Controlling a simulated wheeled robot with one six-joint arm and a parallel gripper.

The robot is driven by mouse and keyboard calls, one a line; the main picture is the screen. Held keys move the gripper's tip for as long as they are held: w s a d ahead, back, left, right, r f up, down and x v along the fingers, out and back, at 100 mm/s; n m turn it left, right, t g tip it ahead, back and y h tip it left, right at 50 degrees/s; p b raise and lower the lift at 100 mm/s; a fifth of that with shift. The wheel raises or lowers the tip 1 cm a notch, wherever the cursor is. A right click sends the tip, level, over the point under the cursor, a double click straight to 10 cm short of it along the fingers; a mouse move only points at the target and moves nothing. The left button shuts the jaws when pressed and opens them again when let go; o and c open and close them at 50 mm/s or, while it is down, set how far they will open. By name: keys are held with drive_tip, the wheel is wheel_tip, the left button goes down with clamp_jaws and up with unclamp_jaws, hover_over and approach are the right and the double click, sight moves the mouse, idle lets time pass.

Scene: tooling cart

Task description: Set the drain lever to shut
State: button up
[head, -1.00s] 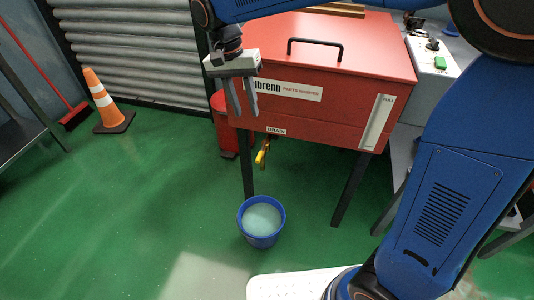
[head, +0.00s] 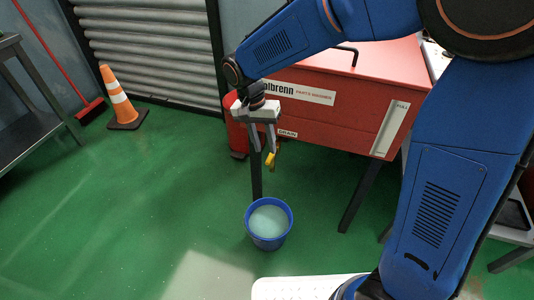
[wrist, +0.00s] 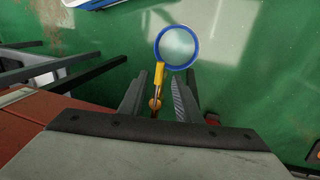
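The drain lever is a yellow handle (head: 271,160) below the DRAIN label (head: 288,134) on the red parts washer (head: 345,105). It points downward in the head view, partly hidden by my gripper. In the wrist view the yellow handle (wrist: 160,78) runs from a brass valve (wrist: 155,104) toward the bucket. My gripper (head: 264,151) is open and points down close to the lever. In the wrist view the lever shows between the two fingers (wrist: 159,82), with gaps on both sides. I cannot tell whether a finger touches it.
A blue bucket (head: 285,235) of pale liquid stands on the green floor below the drain. The washer's dark legs (head: 358,195) stand nearby. A red bin (head: 237,135) is behind my gripper. An orange cone (head: 119,100) stands far left. The floor left of the bucket is clear.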

sight(268, 159)
drive_tip(key=shift+s+d+f, duration=0.1)
drive_tip(key=shift+d+f, duration=0.1)
drive_tip(key=shift+f, duration=0.85)
drive_tip(key=shift+s+d+f, duration=0.1)
drive_tip(key=shift+d+f, duration=0.1)
drive_tip(key=shift+f, duration=0.85)
clamp_jaws()
